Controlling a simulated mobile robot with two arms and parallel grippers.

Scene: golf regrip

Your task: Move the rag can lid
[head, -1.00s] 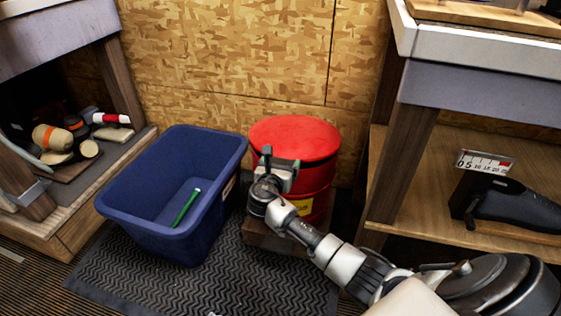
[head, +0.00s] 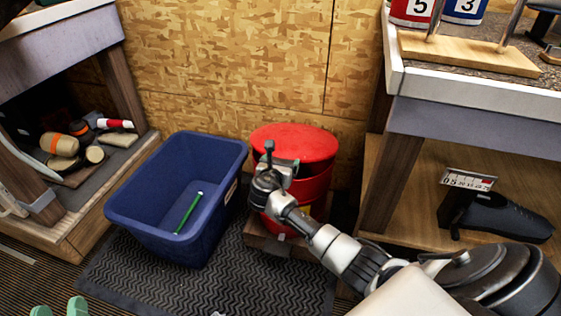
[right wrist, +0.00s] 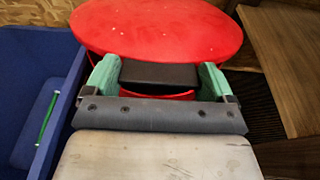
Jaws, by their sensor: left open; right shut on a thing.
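The red rag can (head: 314,188) stands on a low wooden block by the back wall. Its round red lid (head: 295,142) sits over it, with a dark gap showing between lid rim and can at the right. My right gripper (head: 285,168) is at the front of the lid. In the right wrist view, its green fingers (right wrist: 158,78) are shut on a black piece (right wrist: 158,73) at the near edge of the lid (right wrist: 158,28), which looks like its handle. My left gripper (head: 58,309) is open and empty at the bottom left, with only its green fingertips showing.
A blue bin (head: 150,222) with a green stick (head: 188,213) in it stands left of the can, on a dark mat (head: 240,285). A workbench with a lower shelf (head: 400,215) is close on the right. A shelf with mallets (head: 60,145) is at the left.

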